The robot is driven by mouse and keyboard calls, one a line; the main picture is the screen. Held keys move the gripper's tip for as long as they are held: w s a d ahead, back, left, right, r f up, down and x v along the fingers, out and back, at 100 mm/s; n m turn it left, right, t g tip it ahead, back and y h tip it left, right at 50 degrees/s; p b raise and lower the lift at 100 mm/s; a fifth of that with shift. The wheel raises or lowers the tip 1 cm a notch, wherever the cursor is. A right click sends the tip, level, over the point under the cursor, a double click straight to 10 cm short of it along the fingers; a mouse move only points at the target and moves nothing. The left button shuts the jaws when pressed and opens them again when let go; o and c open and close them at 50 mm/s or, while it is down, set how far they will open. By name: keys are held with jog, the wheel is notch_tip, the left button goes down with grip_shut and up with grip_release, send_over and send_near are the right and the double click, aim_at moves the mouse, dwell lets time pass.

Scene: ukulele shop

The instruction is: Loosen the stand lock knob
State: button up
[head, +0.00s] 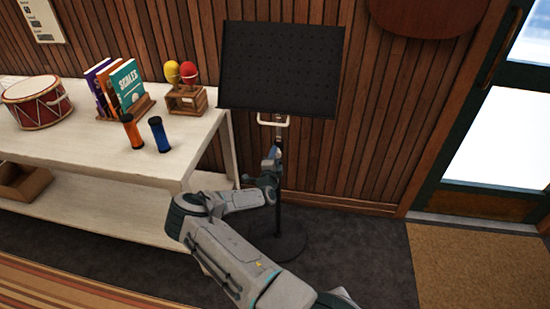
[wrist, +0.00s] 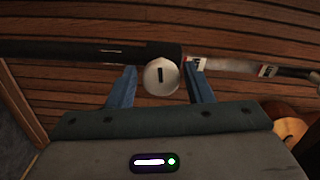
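The music stand has a black perforated desk (head: 282,68), a thin dark pole and a round base (head: 275,243) on the floor. In the wrist view its pole (wrist: 85,50) runs sideways, with a dark tube at left and a thinner silver tube at right. The pale round lock knob (wrist: 161,77) faces the wrist camera and carries a dark mark that stands upright in that picture. My gripper (wrist: 161,72) has its two blue fingers either side of the knob, with a gap visible on each side. In the head view my gripper (head: 271,165) is at the pole below the desk, and the knob cannot be made out.
A pale table (head: 75,135) at left holds a drum (head: 38,103), books (head: 118,86), maracas (head: 181,73) and two shakers (head: 146,134). A slatted wood wall stands behind the stand. A door (head: 500,115) and mat (head: 478,264) are at right.

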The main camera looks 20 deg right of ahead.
jog(key=shift+o, duration=0.4)
jog(key=shift+s, duration=0.1)
jog(key=v, duration=1.3)
jog(key=shift+s+a, duration=0.25)
jog(key=s+d+r+m+g+h+p, duration=0.1)
jog(key=s+d+r+m+g+h, duration=0.15)
jog(key=s+r+m+g, duration=0.9)
jog(key=s+d+r+m+g+h, duration=0.1)
jog(key=s+d+r+m+g, duration=0.25)
jog(key=m, duration=1.45)
jog(key=s+a+r+m+t+y+p, duration=0.1)
jog(key=s+a+r+m+t+y, duration=0.1)
jog(key=s+a+r+m+y, duration=1.1)
jog(key=s+a+r+m, duration=0.4)
jog(key=a+m, duration=0.1)
jog(key=m, duration=0.2)
jog(key=shift+a+t+p, duration=0.2)
jog(key=shift+t+p, duration=0.15)
jog(key=shift+t, duration=0.05)
